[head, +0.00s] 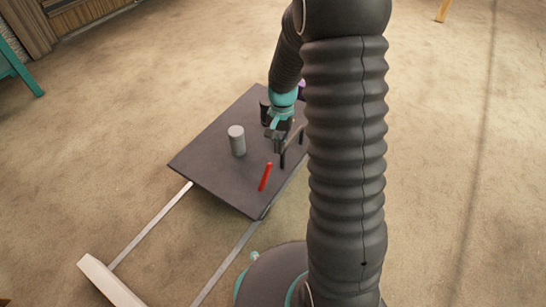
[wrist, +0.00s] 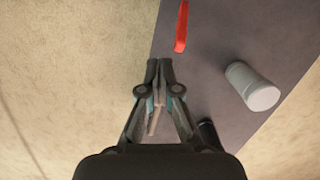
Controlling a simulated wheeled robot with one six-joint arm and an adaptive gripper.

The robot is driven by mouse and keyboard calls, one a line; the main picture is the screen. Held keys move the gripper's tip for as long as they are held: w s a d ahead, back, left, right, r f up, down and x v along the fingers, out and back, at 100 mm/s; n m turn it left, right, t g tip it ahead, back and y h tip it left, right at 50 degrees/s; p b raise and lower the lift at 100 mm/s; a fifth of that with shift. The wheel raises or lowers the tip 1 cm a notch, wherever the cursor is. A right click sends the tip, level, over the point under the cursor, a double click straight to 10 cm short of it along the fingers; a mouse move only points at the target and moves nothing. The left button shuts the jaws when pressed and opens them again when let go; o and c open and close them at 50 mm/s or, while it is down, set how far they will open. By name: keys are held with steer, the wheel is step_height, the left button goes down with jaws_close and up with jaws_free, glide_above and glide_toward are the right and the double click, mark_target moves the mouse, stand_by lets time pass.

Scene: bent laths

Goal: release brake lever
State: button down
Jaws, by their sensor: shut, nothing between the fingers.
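The brake lever is likely the red bar (head: 265,177), which stands near the front edge of a dark board (head: 212,165). In the wrist view the red bar (wrist: 181,27) shows at the top, ahead of my fingertips and slightly to the right. My gripper (head: 277,143) is over the board, behind the red bar in the head view. In the wrist view my gripper (wrist: 159,66) has its fingertips together with nothing between them. A gap shows between them and the red bar. The bar's base is hard to make out.
A grey cylinder (head: 237,141) stands on the board left of my gripper. A dark cylinder (wrist: 208,132) is beside my right finger. A dark handle-like frame (head: 293,146) is partly hidden by my arm. Rails (head: 150,226) join the board to a pale bar (head: 108,281). Open carpet surrounds it.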

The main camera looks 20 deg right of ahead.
mark_target(265, 177)
steer(key=w+m, duration=0.2)
steer(key=w+m+t, duration=0.1)
steer(key=shift+w+r, duration=0.25)
steer(key=shift+w, duration=0.05)
step_height(265, 177, down, 10)
steer(key=b, duration=0.2)
steer(key=shift+s+a, duration=0.4)
steer(key=shift+a, duration=0.05)
steer(key=shift+s+r, duration=0.1)
steer(key=shift+r, duration=0.1)
